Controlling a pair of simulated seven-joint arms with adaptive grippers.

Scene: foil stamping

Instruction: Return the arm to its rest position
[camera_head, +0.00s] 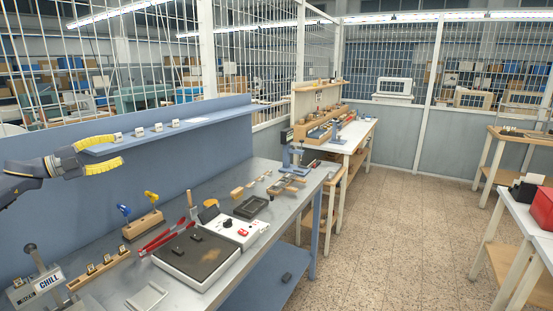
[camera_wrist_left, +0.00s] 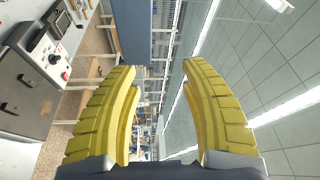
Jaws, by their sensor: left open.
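My left gripper (camera_head: 119,154) is at the left of the head view, raised above the workbench in front of the blue back panel. Its yellow fingers are apart with nothing between them. In the left wrist view the two yellow fingers (camera_wrist_left: 161,110) also stand wide apart, with only the far room behind them. My left arm comes in from the left edge. My right gripper does not show in either view.
The metal workbench (camera_head: 120,278) holds a hot plate (camera_head: 196,262), a wooden block with blue and yellow-handled tools (camera_head: 143,224), red tongs (camera_head: 165,238) and a CHILL stand (camera_head: 47,282). A blue shelf (camera_head: 190,127) with small blocks is close to the gripper. Open floor lies right.

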